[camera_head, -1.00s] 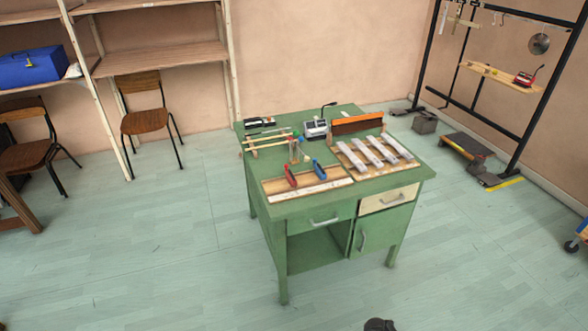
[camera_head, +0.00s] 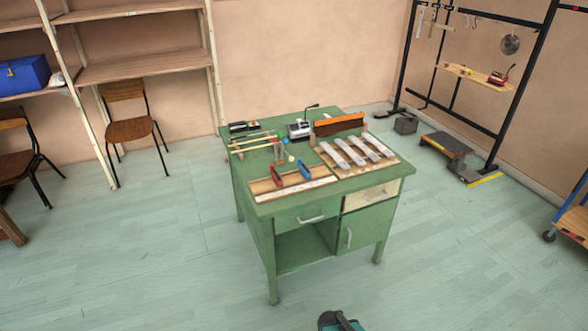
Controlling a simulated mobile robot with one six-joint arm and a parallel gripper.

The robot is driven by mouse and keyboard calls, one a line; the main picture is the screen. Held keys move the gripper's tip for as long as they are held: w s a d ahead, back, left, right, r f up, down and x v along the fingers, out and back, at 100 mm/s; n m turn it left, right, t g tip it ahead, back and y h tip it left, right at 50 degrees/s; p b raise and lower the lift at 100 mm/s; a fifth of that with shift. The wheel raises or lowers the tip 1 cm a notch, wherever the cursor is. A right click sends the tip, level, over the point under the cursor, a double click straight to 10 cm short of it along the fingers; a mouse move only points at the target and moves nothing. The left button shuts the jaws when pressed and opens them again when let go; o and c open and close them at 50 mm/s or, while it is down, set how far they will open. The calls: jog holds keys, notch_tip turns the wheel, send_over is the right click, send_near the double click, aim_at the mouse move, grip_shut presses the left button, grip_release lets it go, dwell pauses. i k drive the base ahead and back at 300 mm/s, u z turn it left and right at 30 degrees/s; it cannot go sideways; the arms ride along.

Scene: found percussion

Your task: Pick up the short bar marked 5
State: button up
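Several pale metal bars (camera_head: 357,152) lie side by side, slanted, on a wooden board (camera_head: 397,159) on the right part of the green workbench (camera_head: 262,204). They look slightly different in length. Their markings are too small to read, so I cannot tell which one is marked 5. My gripper's fingers do not show. A dark and teal part, probably of my arm, shows at the bottom edge, in front of the bench and well short of the bars.
A wooden tray (camera_head: 320,184) with red and blue handled tools lies at the bench's front. An orange-topped block (camera_head: 338,124) and a grey device (camera_head: 299,129) stand behind. A black rack (camera_head: 497,135) is at right, chairs and shelves at left.

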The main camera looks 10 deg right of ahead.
aim_at(369, 153)
jog(key=z, duration=0.1)
jog(key=i, duration=1)
jog(key=u, duration=0.15)
jog(key=k, duration=0.95)
jog(key=z, duration=0.1)
jog(key=i, duration=0.6)
